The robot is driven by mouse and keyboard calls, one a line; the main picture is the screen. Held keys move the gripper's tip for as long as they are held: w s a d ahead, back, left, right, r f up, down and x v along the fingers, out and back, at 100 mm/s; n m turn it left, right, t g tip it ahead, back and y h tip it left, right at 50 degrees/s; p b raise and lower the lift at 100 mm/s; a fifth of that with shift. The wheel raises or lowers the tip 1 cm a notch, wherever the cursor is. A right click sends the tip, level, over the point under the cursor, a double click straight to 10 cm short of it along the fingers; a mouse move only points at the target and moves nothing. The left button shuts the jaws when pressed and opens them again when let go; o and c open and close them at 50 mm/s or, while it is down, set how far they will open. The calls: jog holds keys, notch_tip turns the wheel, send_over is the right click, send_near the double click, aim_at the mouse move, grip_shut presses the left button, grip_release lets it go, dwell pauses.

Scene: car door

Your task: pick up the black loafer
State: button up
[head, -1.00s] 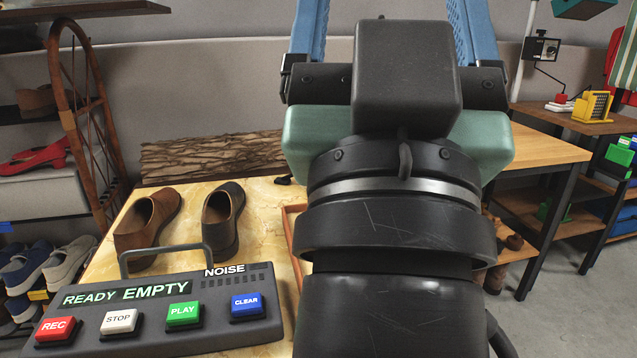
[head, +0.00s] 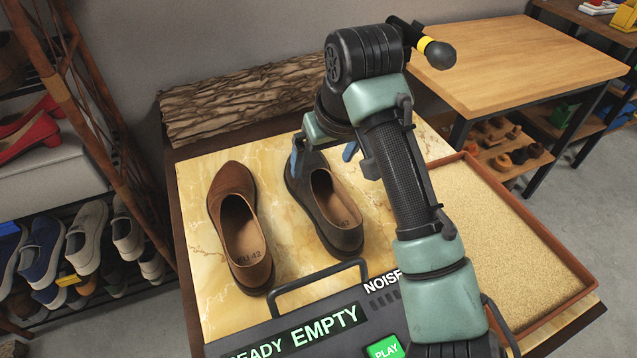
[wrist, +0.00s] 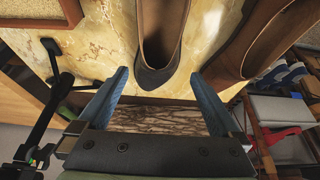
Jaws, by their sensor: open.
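The black loafer (head: 332,203) stands upright on the yellow marbled table, to the right of a brown loafer (head: 239,226) in the head view. My gripper (head: 322,154) is open, with its blue fingers near the loafer's toe. In the wrist view the black toe (wrist: 158,80) lies just beyond the gap between the open fingers (wrist: 160,92). The brown shoe (wrist: 238,62) is at the right there. Nothing is between the fingertips, and I cannot tell how high they are above the table. My arm hides part of the table right of the loafer.
A recorder box with buttons (head: 330,322) and a handle stands in front of the loafers. A rimmed sand tray (head: 540,250) is at the right. A bark piece (head: 237,104) lies behind. A shoe rack (head: 70,200) stands at the left.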

aim_at(318, 182)
jog(key=x, duration=0.3)
jog(key=shift+f+b, duration=0.25)
jog(key=shift+b, duration=0.05)
jog(key=b+x, duration=0.2)
jog(key=x, duration=0.3)
jog(key=shift+d+f, duration=0.1)
jog(key=shift+f, duration=0.15)
jog(key=shift+r, duration=0.15)
jog(key=c, duration=1.4)
